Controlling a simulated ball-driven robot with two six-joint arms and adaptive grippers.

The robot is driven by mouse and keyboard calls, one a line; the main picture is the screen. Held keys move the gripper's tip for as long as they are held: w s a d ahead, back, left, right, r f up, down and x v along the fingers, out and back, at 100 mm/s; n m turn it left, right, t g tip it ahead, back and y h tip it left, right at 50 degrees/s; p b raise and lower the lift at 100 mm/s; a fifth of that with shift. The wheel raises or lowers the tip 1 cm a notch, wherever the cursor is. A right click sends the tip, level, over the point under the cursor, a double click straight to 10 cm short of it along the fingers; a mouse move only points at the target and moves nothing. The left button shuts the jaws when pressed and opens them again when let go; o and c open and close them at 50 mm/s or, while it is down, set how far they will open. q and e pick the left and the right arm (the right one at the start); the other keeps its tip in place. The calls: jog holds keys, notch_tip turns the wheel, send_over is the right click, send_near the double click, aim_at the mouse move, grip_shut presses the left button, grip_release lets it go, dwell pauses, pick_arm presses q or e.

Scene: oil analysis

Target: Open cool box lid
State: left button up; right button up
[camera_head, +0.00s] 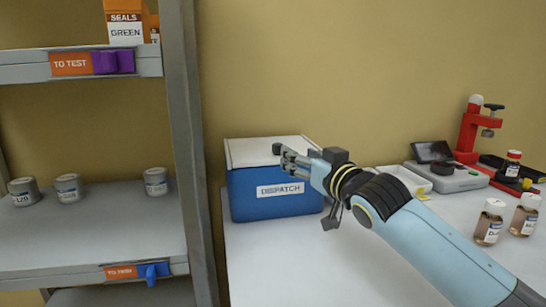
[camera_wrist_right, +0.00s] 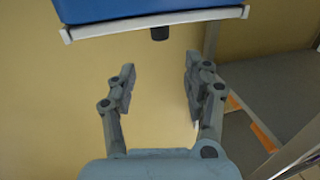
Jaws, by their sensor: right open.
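The cool box (camera_head: 250,195) is blue with a white lid (camera_head: 250,150) and a "DISPATCH" label. It stands on the white bench beside the shelf, and its lid looks shut. My right gripper (camera_head: 283,156) is in front of the lid's right part in the head view and hides some of it. In the right wrist view my right gripper (camera_wrist_right: 160,78) is open with nothing between its fingers. That view shows the blue box (camera_wrist_right: 140,8) at the top, its pale lid edge (camera_wrist_right: 110,28) and a small dark tab (camera_wrist_right: 160,34) beyond the fingertips. My left gripper is not in view.
A grey shelf unit (camera_head: 187,130) with several small cans stands close on the left. Sample bottles (camera_head: 488,222), a red press (camera_head: 470,130) and a grey instrument (camera_head: 445,175) are on the right of the bench (camera_head: 300,265). The wall is behind the box.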

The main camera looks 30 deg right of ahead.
aim_at(278, 144)
jog(key=w, duration=1)
jog(key=shift+d+f, duration=0.2)
jog(key=shift+f, duration=0.15)
jog(key=shift+w+b, duration=0.3)
jog(key=shift+w, duration=0.2)
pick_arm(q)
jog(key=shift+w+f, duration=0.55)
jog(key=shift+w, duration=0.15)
pick_arm(e)
grip_shut()
